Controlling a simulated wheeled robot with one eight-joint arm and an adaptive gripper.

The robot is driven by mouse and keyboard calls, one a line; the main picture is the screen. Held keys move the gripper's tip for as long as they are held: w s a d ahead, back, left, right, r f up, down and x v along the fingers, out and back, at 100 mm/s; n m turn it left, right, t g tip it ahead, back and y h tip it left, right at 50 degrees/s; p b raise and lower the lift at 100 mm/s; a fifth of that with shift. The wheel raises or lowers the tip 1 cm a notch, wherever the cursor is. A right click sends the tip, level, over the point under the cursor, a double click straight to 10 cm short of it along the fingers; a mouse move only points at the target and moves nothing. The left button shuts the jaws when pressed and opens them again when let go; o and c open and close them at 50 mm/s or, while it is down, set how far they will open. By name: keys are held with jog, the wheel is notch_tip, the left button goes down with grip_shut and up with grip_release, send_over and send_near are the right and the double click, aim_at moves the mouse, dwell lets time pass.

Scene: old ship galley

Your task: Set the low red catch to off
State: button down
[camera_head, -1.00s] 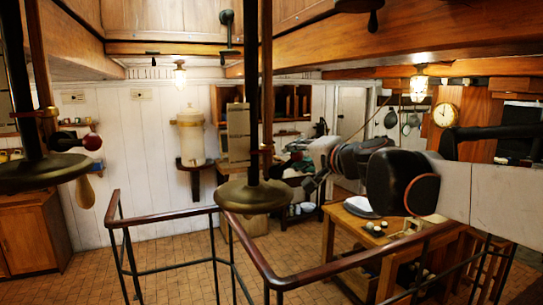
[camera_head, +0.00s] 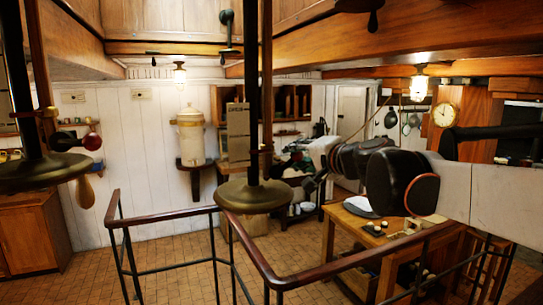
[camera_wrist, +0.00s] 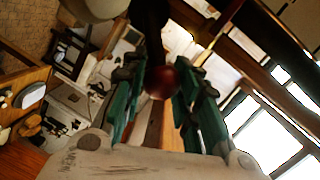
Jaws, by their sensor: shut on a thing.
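A dark red ball knob (camera_wrist: 161,82) sits between the green fingers of my gripper (camera_wrist: 163,92) in the wrist view. The fingers are shut on it, one at each side. A dark bar runs up from behind the knob; I cannot tell its full shape or any off marking. In the head view my arm reaches in from the right toward the middle. Another red knob (camera_head: 92,141) on a dark lever shows at the far left of the head view, apart from my arm.
Two dark posts with brass discs (camera_head: 254,196) stand close in front. A wood-topped railing (camera_head: 300,275) crosses the foreground. A wooden table (camera_head: 375,228) with small items stands beyond it. A cream canister (camera_head: 191,138) sits on a wall shelf. Tiled floor at left is clear.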

jog(key=shift+s+a+f, duration=0.15)
jog(key=shift+a, duration=0.15)
